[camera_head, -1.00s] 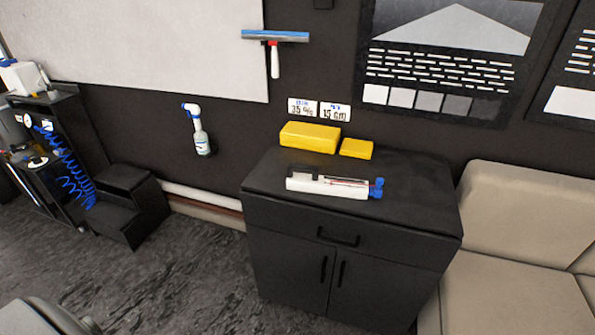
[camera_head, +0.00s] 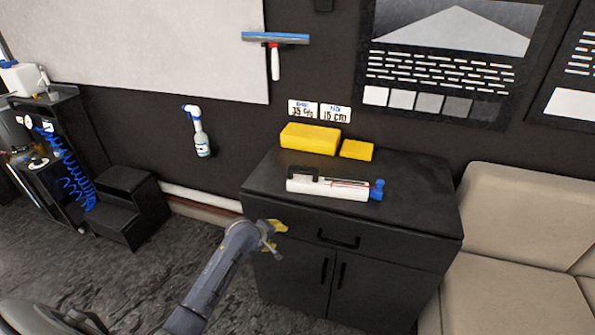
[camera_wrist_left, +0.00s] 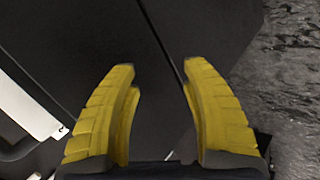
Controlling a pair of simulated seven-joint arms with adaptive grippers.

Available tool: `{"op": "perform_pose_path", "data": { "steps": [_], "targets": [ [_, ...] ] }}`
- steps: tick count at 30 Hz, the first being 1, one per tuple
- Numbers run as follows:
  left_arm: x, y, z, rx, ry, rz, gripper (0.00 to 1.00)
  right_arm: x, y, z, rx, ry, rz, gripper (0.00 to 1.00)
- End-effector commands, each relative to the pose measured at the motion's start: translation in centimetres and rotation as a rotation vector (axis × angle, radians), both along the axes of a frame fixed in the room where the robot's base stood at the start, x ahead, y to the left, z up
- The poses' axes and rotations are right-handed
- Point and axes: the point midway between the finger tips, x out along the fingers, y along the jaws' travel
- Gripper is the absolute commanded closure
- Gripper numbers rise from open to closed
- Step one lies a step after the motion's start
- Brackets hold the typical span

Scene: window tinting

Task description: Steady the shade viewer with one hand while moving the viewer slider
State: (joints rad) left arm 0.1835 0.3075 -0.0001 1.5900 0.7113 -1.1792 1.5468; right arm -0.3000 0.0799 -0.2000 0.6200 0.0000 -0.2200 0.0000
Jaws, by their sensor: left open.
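The shade viewer (camera_head: 328,189) is a long white body with a black handle at its left end, a thin red line along it and a blue slider knob (camera_head: 377,190) at its right end. It lies on top of the black cabinet. My left gripper (camera_head: 274,236) is in front of the cabinet's front left corner, below and left of the viewer and apart from it. Its yellow fingers stand apart with nothing between them in the left wrist view (camera_wrist_left: 160,90). My right gripper is in neither view.
The black cabinet (camera_head: 420,195) has a drawer handle (camera_head: 338,241) on its front. Two yellow blocks (camera_head: 310,138) (camera_head: 357,149) sit at its back. A beige sofa (camera_head: 510,250) stands to the right. A spray bottle (camera_head: 201,135) is on the wall at left.

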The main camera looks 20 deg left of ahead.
Motion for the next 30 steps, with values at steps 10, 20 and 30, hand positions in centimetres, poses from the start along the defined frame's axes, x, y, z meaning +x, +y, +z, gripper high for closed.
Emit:
{"op": "perform_pose_path", "data": {
  "steps": [10, 20, 30],
  "targets": [
    [3.5, -0.1, 16.9, -0.221, -0.140, 0.122, 0.53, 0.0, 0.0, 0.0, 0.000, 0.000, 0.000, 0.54],
    [5.6, -3.6, 25.9, -0.381, -0.189, 0.159, 0.53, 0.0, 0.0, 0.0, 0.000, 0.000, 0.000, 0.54],
    [7.8, -6.0, 26.5, -0.421, -0.183, 0.160, 0.53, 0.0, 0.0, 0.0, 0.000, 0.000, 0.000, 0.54]
  ]
}}
